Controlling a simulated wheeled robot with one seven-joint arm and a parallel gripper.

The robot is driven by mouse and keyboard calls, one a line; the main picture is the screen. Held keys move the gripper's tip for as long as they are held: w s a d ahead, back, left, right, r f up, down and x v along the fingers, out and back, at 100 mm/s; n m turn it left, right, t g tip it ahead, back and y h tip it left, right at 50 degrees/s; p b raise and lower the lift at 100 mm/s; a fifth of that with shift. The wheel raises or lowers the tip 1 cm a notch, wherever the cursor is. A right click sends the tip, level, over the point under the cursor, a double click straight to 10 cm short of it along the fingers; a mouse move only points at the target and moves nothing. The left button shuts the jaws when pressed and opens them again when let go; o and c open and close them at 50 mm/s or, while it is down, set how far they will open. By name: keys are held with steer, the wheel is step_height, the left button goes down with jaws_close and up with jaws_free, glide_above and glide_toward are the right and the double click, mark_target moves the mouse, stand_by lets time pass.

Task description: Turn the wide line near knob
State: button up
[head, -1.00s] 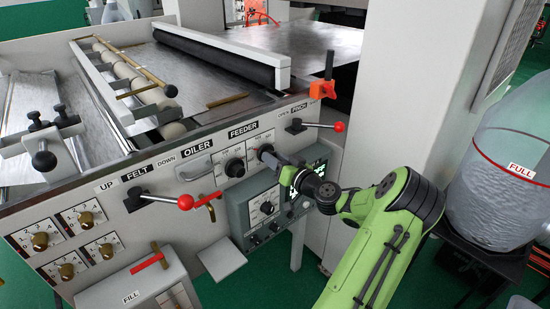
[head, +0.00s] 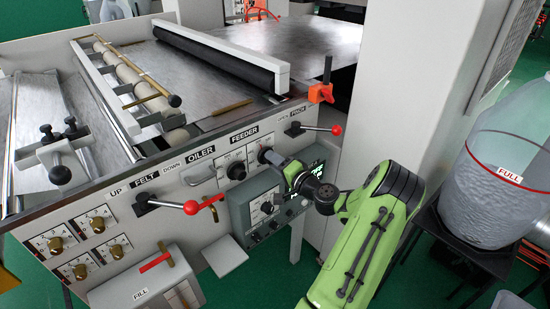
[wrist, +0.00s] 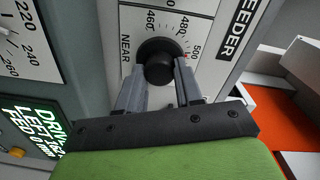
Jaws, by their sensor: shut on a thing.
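The near knob is a round black knob (wrist: 158,52) on a white dial plate with numbers and the word NEAR, beside the FEEDER label. It also shows in the head view (head: 264,155), as the right one of two black knobs under FEEDER. My gripper (wrist: 160,70) has one grey finger on each side of the knob and is shut on it. In the head view my gripper (head: 273,160) reaches the panel from the right, and its fingers partly cover the knob. The dial's lower part is hidden behind the fingers.
The other feeder knob (head: 236,170) is just left. A grey box with a lit screen (head: 313,177) sits below my gripper. A red-ball lever (head: 335,130) and an orange clamp (head: 320,92) are above right. A clear bag marked FULL (head: 500,200) stands far right.

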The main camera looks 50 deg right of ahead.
steer(key=shift+m+p, duration=0.35)
steer(key=shift+m, duration=0.25)
steer(key=o, duration=1)
steer(key=shift+o, duration=0.2)
steer(key=shift+s, duration=0.1)
steer(key=v, duration=1.5)
steer(key=shift+s+p, duration=0.3)
steer(key=shift+p, duration=0.15)
